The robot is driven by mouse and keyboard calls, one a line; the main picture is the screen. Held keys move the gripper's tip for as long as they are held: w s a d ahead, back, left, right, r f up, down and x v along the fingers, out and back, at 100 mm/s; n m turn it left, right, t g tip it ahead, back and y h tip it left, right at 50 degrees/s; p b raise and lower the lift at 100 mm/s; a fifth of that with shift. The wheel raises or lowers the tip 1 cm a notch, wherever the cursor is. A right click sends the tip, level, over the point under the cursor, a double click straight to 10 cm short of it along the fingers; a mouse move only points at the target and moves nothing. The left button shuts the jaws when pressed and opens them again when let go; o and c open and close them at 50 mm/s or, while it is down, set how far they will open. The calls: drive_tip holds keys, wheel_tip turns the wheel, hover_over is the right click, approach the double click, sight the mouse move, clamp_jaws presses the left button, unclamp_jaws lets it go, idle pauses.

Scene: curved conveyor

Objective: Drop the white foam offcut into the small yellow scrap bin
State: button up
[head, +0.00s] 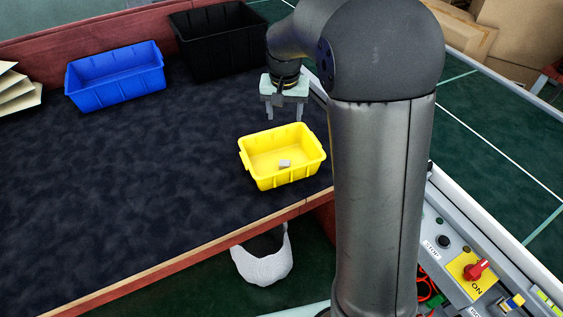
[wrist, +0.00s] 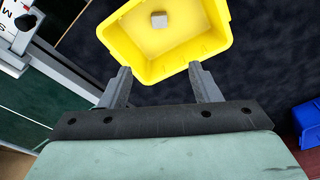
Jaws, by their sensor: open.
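The small yellow scrap bin (head: 258,173) stands on the dark table near its front edge. It also shows at the top of the wrist view (wrist: 183,68). The foam offcut (head: 285,164), a small whitish-grey block, lies inside on the bin floor. In the wrist view the offcut (wrist: 159,20) is in the upper part of the bin, apart from the fingers. My gripper (head: 285,115) is above and behind the bin in the head view. Its fingers (wrist: 160,85) are spread with nothing between them.
A blue bin (head: 115,80) and a black bin (head: 220,45) stand along the back of the table. Pale stacked trays (head: 15,95) are at the left edge. A control panel with a red knob (head: 477,268) is at right. The table's middle left is clear.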

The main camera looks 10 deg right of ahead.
drive_tip(key=r, duration=0.3)
drive_tip(key=shift+s+a+r, duration=0.1)
drive_tip(key=shift+s+r, duration=0.15)
drive_tip(key=shift+r, duration=0.05)
drive_tip(key=s+f+n, duration=0.2)
drive_tip(key=s, duration=1.2)
drive_tip(key=s+f+n+g, duration=0.1)
drive_tip(key=s+f, duration=0.2)
drive_tip(key=s, duration=1.2)
drive_tip(key=shift+s+f+n+y, duration=0.2)
drive_tip(key=shift+f+n+y, duration=0.1)
drive_tip(key=shift+n+y, duration=0.1)
